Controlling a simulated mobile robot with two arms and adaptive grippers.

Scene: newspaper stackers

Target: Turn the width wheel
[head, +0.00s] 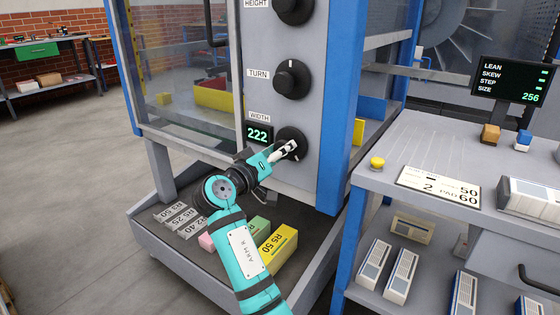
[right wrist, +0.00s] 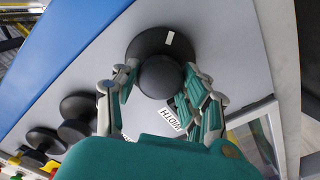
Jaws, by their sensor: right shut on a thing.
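The width wheel (head: 296,133) is a round black wheel on the grey front panel, under the WIDTH label (head: 260,117). A display (head: 257,135) beside it reads 222. My right gripper (head: 286,149) is shut on the wheel, its arm reaching up from the bottom. In the right wrist view the wheel (right wrist: 149,44) carries a white mark and a round central knob (right wrist: 160,77). The fingers (right wrist: 160,84) stand on both sides of this knob. Part of the WIDTH label (right wrist: 173,121) shows between the fingers. My left gripper is not in view.
The TURN wheel (head: 291,79) and HEIGHT wheel (head: 294,8) sit above on the same panel. Below lie labelled blocks, including a yellow one (head: 277,250). At right, a bench (head: 430,150) holds a yellow button (head: 377,163) and a screen (head: 513,80) showing SIZE 256.

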